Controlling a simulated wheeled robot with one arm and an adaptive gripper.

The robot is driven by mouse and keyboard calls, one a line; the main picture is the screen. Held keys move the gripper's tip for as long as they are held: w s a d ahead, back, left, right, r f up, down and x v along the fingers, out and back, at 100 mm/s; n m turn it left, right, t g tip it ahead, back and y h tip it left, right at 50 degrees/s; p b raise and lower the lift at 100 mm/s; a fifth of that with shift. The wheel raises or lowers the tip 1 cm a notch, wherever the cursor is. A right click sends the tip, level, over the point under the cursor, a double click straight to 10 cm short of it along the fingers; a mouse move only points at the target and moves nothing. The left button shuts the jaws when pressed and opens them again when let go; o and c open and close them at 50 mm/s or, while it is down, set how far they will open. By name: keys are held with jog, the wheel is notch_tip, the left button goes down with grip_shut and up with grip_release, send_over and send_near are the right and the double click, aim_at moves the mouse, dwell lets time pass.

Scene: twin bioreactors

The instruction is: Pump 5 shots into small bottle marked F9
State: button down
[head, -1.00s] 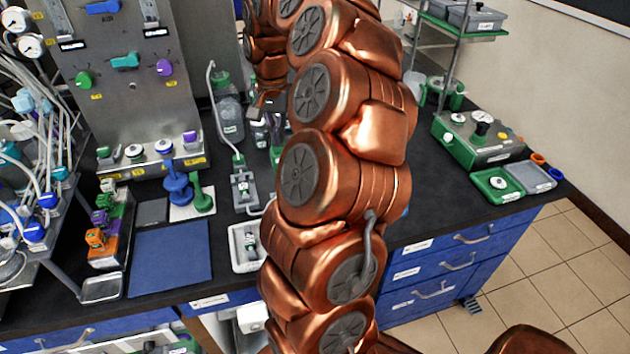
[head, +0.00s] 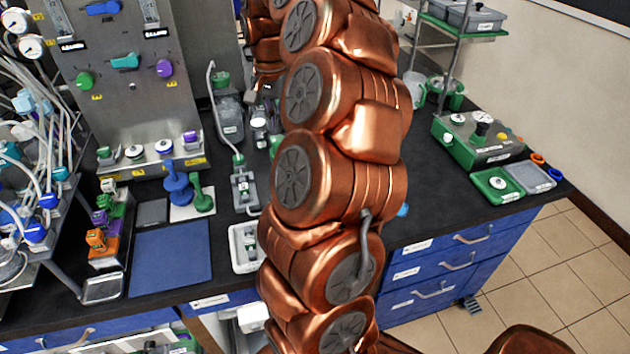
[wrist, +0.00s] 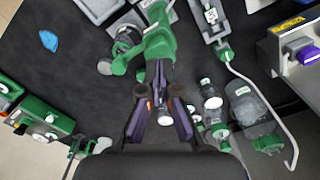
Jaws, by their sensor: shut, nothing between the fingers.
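My gripper (wrist: 161,102) is shut in the wrist view, with its dark purple fingers beside a green dispenser-like piece (wrist: 158,48) with a side arm. I cannot tell whether they touch. A small pale round top shows low between the fingers. Small bottles, one with a white cap (wrist: 208,88), stand right of the fingers; the head view shows small bottles (head: 258,124) left of my arm. Another small bottle (head: 249,238) lies in a white tray (head: 236,262). No F9 marking is readable. In the head view my arm hides most of the gripper area.
A steel panel (head: 125,90) with coloured knobs stands at left. A blue mat (head: 170,260) and the right-hand bench top (head: 440,205) are mostly clear.

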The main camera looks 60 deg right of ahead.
aim_at(277, 139)
jog(key=shift+f, duration=0.15)
jog(key=shift+f+b, duration=1.7)
jog(key=shift+f, duration=0.2)
jog(key=shift+r, duration=0.1)
jog(key=shift+r+p, duration=0.35)
jog(key=shift+r, duration=1.6)
jog(key=shift+f, duration=0.15)
